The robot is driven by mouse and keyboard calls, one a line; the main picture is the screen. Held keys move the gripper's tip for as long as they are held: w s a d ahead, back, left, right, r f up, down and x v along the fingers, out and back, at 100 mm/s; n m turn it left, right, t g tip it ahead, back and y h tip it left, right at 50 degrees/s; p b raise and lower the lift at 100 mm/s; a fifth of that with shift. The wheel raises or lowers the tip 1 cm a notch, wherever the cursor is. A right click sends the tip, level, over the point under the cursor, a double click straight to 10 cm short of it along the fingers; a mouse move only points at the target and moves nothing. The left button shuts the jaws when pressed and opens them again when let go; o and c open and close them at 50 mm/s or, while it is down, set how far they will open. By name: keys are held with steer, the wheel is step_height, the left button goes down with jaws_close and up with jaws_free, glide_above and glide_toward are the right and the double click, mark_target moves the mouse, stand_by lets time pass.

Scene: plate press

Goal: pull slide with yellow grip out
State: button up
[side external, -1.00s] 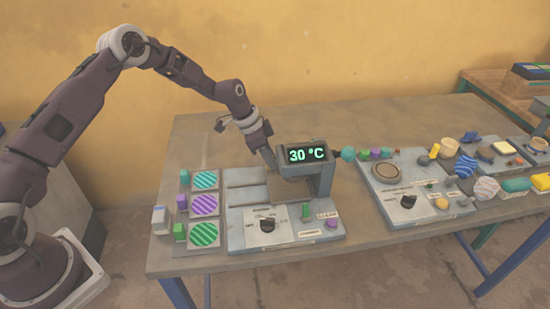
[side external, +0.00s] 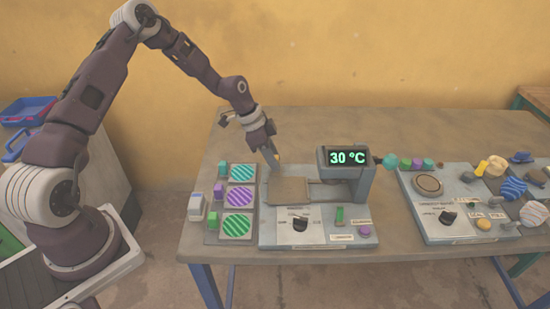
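The slide (side external: 288,190) is a flat brownish plate on the grey press base. It lies to the left of the press head (side external: 345,158), clear of it for most of its length. My gripper (side external: 274,162) points down at the slide's far left edge. A small bit of yellow, the grip (side external: 279,157), shows at the fingertips, mostly hidden by them. The fingers look closed on it, though they are small in this view. The display on the press head reads 30 °C.
Three striped discs, green (side external: 241,172), purple (side external: 239,197) and green (side external: 237,225), lie on tiles left of the press, with small blocks beside them. A dark knob (side external: 300,223) is on the press front. Another panel (side external: 450,215) with several objects stands right. The table behind is clear.

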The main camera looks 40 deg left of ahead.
steer(key=v, duration=0.7)
steer(key=s+d+r+n+y, duration=0.2)
steer(key=s+d+r, duration=0.1)
steer(key=s+r, duration=0.5)
steer(key=s+d+r+n+y, duration=0.1)
steer(key=s+d+r+y, duration=0.15)
steer(key=s+r, duration=0.45)
steer(key=s+d+r+n+t, duration=0.1)
steer(key=s+d+r+n, duration=0.1)
steer(key=s, duration=0.6)
steer(key=s+d+r+n+t+h, duration=0.1)
steer(key=s+r+n, duration=0.3)
steer(key=s, duration=0.5)
steer(key=shift+d+r, duration=0.45)
steer(key=shift+r, duration=0.15)
steer(key=shift+w, duration=0.1)
